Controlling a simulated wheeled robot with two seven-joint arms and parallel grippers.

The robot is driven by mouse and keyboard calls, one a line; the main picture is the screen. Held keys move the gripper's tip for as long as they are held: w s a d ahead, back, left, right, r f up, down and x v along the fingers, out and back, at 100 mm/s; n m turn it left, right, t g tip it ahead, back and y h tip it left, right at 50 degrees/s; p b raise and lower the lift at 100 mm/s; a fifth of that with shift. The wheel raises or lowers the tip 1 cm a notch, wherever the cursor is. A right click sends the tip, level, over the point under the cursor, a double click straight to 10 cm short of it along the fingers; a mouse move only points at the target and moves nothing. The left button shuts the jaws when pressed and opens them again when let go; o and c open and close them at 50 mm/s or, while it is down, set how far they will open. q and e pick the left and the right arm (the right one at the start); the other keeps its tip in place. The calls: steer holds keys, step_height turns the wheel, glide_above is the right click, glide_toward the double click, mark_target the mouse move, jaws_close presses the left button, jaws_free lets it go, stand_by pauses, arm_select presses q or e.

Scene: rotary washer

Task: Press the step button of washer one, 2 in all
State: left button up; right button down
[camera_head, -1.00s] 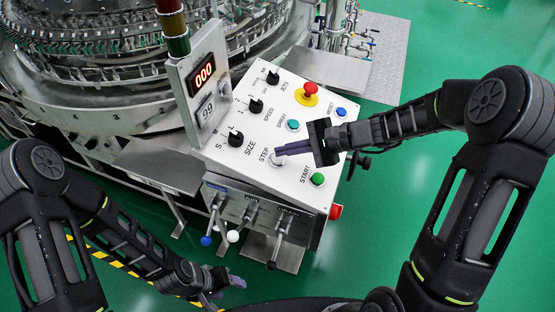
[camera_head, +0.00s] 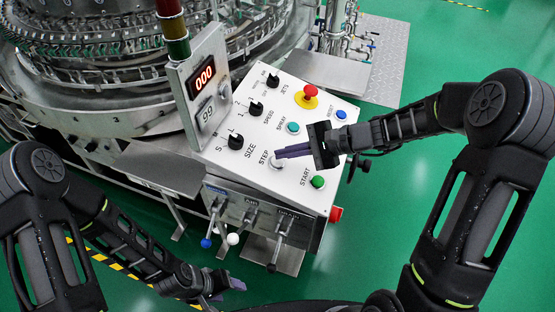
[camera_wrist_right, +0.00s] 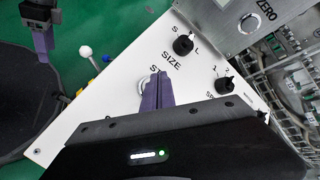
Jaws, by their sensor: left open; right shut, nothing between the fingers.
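The white sloped panel (camera_head: 240,165) of the washer carries the STEP button (camera_head: 276,164), a pale round button beside its STEP label. My right gripper (camera_head: 277,155) is shut and empty, its purple fingers reaching in from the right with their tips at the button. In the right wrist view the fingers (camera_wrist_right: 159,76) cover part of the STEP label, and the button's pale rim (camera_wrist_right: 144,87) shows beside them. I cannot tell whether the tips touch it. My left gripper (camera_head: 238,285) is open and empty, low in front of the panel.
A display (camera_head: 204,77) reads 000, with 99 below it. Near the STEP button are a green START button (camera_head: 318,182), a teal SPRAY button (camera_head: 292,128), a blue RESET button (camera_head: 341,113), a red emergency stop (camera_head: 310,90) and black knobs. Levers (camera_head: 278,240) stand below the panel's front edge.

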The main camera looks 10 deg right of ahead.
steer(key=shift+f, duration=0.1)
stand_by(0.8)
steer(key=shift+a+f+b, duration=0.1)
steer(key=shift+f+b, duration=0.2)
steer(key=shift+b, duration=0.25)
steer(key=shift+w+a+f+b, duration=0.1)
steer(key=shift+f+b, duration=0.35)
steer(key=shift+b, duration=0.05)
stand_by(0.5)
steer(key=shift+r, duration=0.1)
steer(key=shift+d+r+p, duration=0.2)
steer(key=shift+r+p, duration=0.35)
steer(key=shift+r, duration=0.3)
steer(key=r+p, duration=0.2)
steer(key=r, duration=0.1)
steer(key=s+d+r+p, duration=0.1)
steer(key=shift+r, duration=0.3)
stand_by(0.8)
